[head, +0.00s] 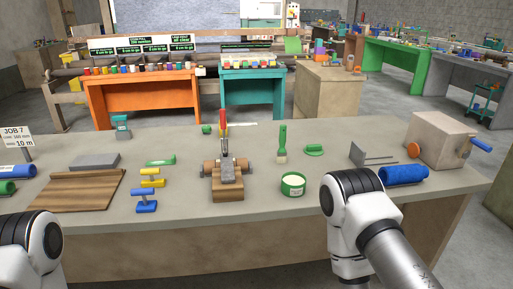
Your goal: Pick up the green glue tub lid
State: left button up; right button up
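A small green lid (314,150), a flat disc with a raised top, lies on the grey workbench (240,203) right of centre. The round green glue tub (293,184) with a pale label stands nearer to me, below and left of the lid. A green-handled brush (282,142) is just left of the lid. Nothing covers the lid, and no gripper is near it. White links of my left and right arms show at the bottom left and right of centre, but neither gripper is in view.
A wooden clamp fixture (228,180) with a red-handled lever stands left of the tub. A blue roll (404,175), a metal bracket (372,155) and a beige box (440,138) with a crank are to the right. A wooden board (78,190) lies left.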

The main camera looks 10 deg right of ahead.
aim_at(314, 150)
jog(key=l+u, duration=0.45)
jog(key=l, duration=0.15)
jog(key=l+u, duration=0.4)
jog(key=l, duration=0.2)
jog(key=k+l+u, duration=0.15)
jog(key=l+u, duration=0.3)
jog(key=l, duration=0.15)
